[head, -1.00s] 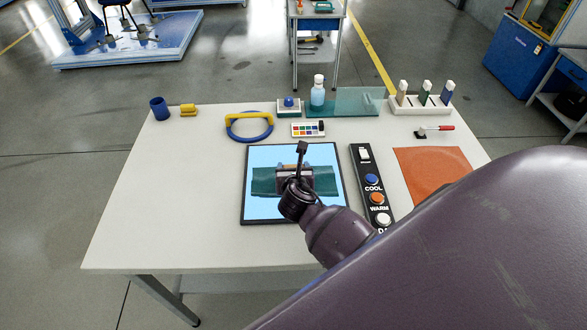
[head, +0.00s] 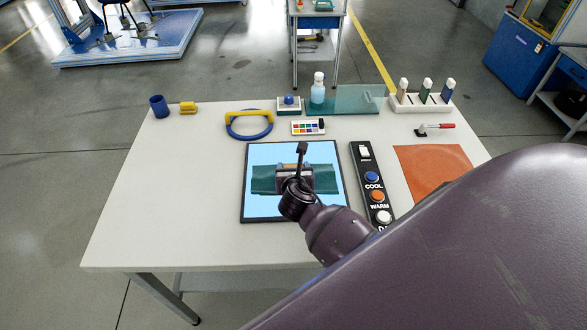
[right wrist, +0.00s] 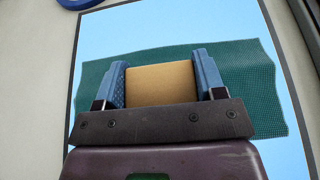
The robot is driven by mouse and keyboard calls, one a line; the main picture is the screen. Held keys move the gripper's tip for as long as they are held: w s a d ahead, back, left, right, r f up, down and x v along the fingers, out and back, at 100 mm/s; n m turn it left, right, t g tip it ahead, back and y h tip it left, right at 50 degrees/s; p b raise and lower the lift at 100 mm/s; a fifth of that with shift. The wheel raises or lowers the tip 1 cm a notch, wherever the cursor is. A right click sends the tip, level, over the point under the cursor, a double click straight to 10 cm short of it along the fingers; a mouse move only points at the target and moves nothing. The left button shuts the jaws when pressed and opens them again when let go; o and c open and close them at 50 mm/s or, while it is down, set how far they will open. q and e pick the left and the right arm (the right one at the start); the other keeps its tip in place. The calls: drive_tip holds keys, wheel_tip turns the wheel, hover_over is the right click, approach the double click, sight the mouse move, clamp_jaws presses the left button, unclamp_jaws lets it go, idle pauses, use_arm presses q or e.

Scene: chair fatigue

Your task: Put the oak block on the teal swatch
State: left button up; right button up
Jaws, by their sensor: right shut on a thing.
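The oak block (right wrist: 160,84) is tan and sits between the blue fingers of my right gripper (right wrist: 163,82) in the right wrist view. That gripper is shut on it. The teal swatch (right wrist: 258,88) lies on a light blue panel with a dark frame. The block is over the middle of the swatch; I cannot tell whether it touches it. In the head view my right gripper (head: 294,172) is over the teal swatch (head: 264,181) and hides most of the block. My left gripper is not in view.
A black panel with COOL and WARM buttons (head: 370,178) is right of the framed panel (head: 265,210). An orange swatch (head: 432,168) lies further right. A blue and yellow ring (head: 249,134) and a colour palette (head: 308,127) lie behind.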

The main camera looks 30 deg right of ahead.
drive_tip(key=shift+f, duration=0.2)
drive_tip(key=o, duration=1)
drive_tip(key=v, duration=1)
drive_tip(key=shift+s+a+r, duration=0.1)
drive_tip(key=shift+s+a, duration=0.1)
drive_tip(key=shift+s, duration=0.15)
drive_tip(key=shift+s, duration=0.1)
